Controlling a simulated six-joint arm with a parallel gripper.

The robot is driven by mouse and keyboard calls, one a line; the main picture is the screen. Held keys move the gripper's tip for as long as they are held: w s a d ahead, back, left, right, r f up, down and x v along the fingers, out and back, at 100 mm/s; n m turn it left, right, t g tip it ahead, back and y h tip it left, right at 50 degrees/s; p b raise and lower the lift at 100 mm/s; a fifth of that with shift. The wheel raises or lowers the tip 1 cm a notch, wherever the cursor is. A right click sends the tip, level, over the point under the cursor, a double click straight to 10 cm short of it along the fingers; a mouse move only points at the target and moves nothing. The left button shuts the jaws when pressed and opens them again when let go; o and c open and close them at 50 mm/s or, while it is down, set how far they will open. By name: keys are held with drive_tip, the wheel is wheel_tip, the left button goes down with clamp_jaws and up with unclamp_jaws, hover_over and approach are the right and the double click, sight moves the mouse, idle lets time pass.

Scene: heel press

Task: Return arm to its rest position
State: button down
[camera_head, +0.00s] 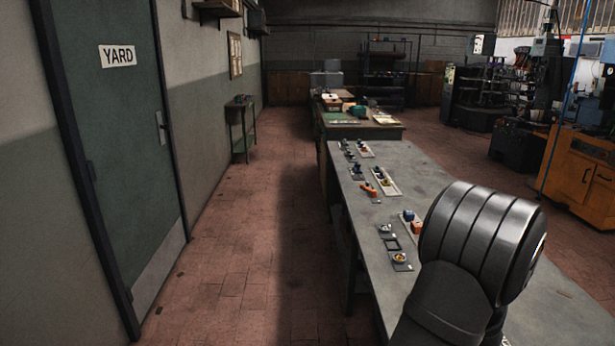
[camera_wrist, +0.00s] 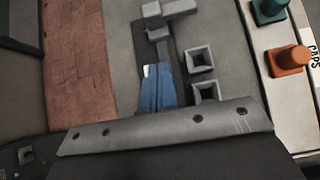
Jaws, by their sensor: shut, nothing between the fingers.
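In the wrist view, my gripper (camera_wrist: 165,126) shows as a wide grey metal edge with several holes across the bottom, over a dark body. It is shut and holds nothing. Beyond it on the grey bench lie a dark strip with a blue piece (camera_wrist: 157,88) and grey blocks (camera_wrist: 160,22). In the head view, my arm's thick dark grey links fill the lower right above the bench (camera_head: 440,165). The gripper itself is not visible there, and the links hide part of the bench top.
Two hollow square frames (camera_wrist: 200,60) sit beside the strip. A white tray (camera_wrist: 262,38) labelled CAPS holds a teal and an orange piece. Several small trays line the bench's left side in the head view. Left are red floor tiles (camera_head: 235,250) and a YARD door (camera_head: 120,130).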

drive_tip(key=x, duration=0.3)
drive_tip(key=w+r+x, duration=0.1)
drive_tip(key=x, duration=0.1)
drive_tip(key=shift+f, duration=0.15)
drive_tip(key=shift+w, duration=0.75)
drive_tip(key=c, duration=2.2)
unclamp_jaws()
